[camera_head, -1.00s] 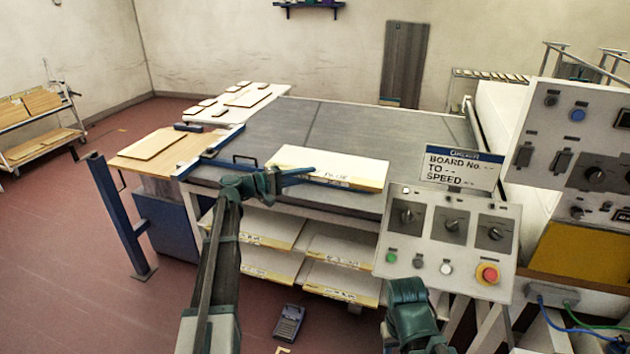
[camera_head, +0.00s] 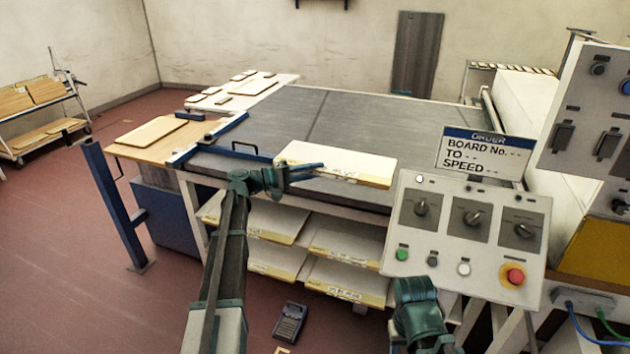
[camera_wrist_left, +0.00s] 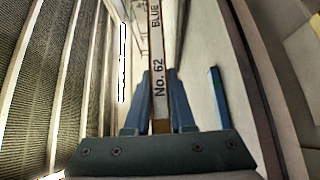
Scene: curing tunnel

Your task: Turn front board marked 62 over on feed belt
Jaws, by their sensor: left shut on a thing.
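A pale flat board (camera_head: 340,160) lies level at the front of the grey feed belt (camera_head: 352,120); I cannot tell if it touches the belt. Its front edge carries a label, too small to read in the head view. In the left wrist view the board's edge (camera_wrist_left: 158,70) reads "No. 62" and "BLUE". My left gripper (camera_head: 312,168) is shut on this front edge, with one blue finger on each face, as its wrist view shows (camera_wrist_left: 158,100). My right arm shows only as green joints at the bottom; its fingers do not show.
A control panel (camera_head: 466,228) with knobs and a red button stands right of the board, under an order sign (camera_head: 487,152). More boards (camera_head: 345,245) sit on shelves below the belt. A blue bar with a handle (camera_head: 207,140) lies at left. The belt behind is clear.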

